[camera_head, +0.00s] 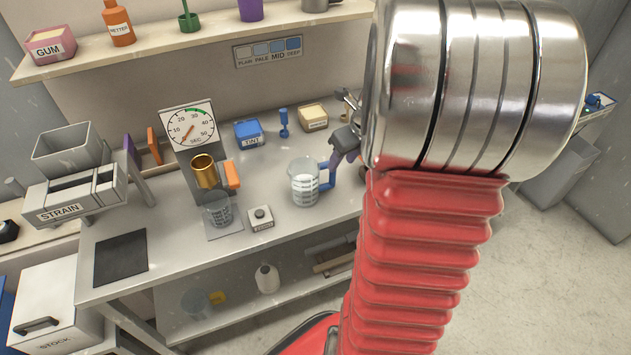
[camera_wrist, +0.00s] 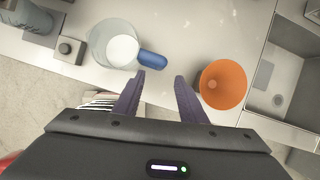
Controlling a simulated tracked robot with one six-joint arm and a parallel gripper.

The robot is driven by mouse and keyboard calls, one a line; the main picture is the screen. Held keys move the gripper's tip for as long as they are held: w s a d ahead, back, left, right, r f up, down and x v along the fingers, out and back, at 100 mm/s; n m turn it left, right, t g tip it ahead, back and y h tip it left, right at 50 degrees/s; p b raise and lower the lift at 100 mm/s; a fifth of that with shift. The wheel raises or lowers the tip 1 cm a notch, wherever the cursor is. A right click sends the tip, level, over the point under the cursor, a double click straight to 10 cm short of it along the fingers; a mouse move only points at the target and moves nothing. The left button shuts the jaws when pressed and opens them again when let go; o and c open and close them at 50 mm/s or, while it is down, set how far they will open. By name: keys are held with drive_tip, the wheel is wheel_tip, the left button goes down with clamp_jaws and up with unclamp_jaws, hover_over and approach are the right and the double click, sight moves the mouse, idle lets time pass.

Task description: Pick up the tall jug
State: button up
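A clear jug (camera_head: 303,184) with a blue handle and white contents stands upright on the bench. It also shows in the wrist view (camera_wrist: 103,42), its handle (camera_wrist: 152,60) pointing toward my fingers. My gripper (camera_wrist: 160,78) is open and empty, its purple fingers spread just short of the handle, with the left fingertip closest to it. Whether the fingertip touches the handle I cannot tell. In the head view my gripper is just right of the jug, partly hidden by my arm. Another clear container (camera_head: 217,212) stands under a brass cup (camera_head: 205,171) at the dial stand.
An orange cup (camera_wrist: 222,84) is close right of my right finger, beside a grey basin (camera_wrist: 285,75). A small button box (camera_head: 260,218) stands left of the jug. A blue TINT box (camera_head: 248,132) and a cream box (camera_head: 313,117) are behind it.

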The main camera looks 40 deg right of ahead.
sight(335, 173)
drive_tip(key=shift+x, duration=2)
drive_tip(key=shift+f, duration=0.1)
drive_tip(key=shift+x, duration=2.65)
drive_tip(key=shift+c, duration=0.3)
clamp_jaws()
